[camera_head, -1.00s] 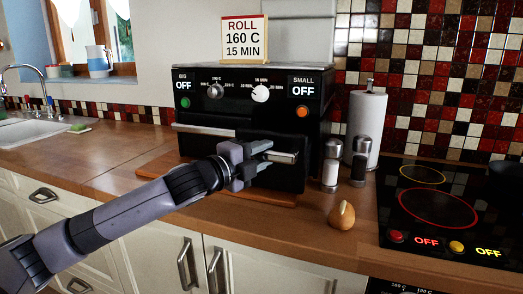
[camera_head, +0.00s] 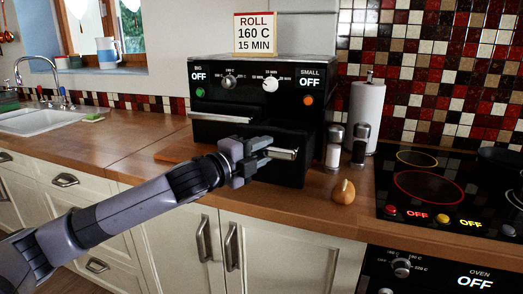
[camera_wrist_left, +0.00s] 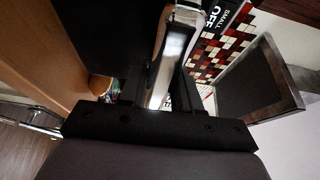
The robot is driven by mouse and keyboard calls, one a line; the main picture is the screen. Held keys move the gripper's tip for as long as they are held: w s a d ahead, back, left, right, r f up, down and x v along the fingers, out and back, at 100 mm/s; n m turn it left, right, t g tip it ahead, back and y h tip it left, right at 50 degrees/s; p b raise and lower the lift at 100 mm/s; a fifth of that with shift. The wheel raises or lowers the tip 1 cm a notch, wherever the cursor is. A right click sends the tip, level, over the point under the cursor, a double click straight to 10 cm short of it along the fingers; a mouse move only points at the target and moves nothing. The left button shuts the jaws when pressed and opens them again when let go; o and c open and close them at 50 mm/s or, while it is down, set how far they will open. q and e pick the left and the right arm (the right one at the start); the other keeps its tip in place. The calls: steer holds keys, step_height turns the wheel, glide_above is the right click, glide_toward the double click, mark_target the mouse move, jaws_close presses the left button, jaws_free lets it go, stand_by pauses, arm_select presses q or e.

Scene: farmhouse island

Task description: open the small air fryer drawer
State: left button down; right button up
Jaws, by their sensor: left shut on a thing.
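The black air fryer (camera_head: 245,106) stands on the wooden counter, with dials and labels BIG OFF at left and SMALL OFF at right. The small drawer (camera_head: 280,172) at the right sticks out in front of the body. Its opening is too dark to judge how far. My left gripper (camera_head: 277,153) is shut on its light metal handle (camera_head: 290,154). In the left wrist view the handle (camera_wrist_left: 175,48) runs between the fingers (camera_wrist_left: 163,88). The big drawer's handle (camera_head: 220,117) at the left is free. My right gripper is not in view.
Two shakers (camera_head: 333,150), a paper towel roll (camera_head: 366,113) and a brownish, rounded object (camera_head: 343,191) stand right of the fryer. The hob (camera_head: 430,190) is farther right. A sign reading ROLL 160 C 15 MIN (camera_head: 255,33) stands on top.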

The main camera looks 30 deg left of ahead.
arm_select(q)
steer(key=c, duration=0.9)
jaws_free()
steer(key=shift+s+a+f+b, duration=0.15)
steer(key=shift+s+b, duration=0.35)
steer(key=shift+s, duration=0.65)
steer(key=shift+s+a+f+b, duration=0.1)
steer(key=shift+s+a+b, duration=0.25)
steer(key=shift+s, duration=0.75)
steer(key=shift+s+a+b, duration=0.1)
steer(key=shift+s+b, duration=0.35)
steer(key=shift+s, duration=0.15)
steer(key=shift+s+r, duration=0.1)
steer(key=shift+s, duration=0.25)
steer(key=shift+s+r+b, duration=0.1)
steer(key=shift+s+b, duration=0.2)
steer(key=shift+b, duration=0.15)
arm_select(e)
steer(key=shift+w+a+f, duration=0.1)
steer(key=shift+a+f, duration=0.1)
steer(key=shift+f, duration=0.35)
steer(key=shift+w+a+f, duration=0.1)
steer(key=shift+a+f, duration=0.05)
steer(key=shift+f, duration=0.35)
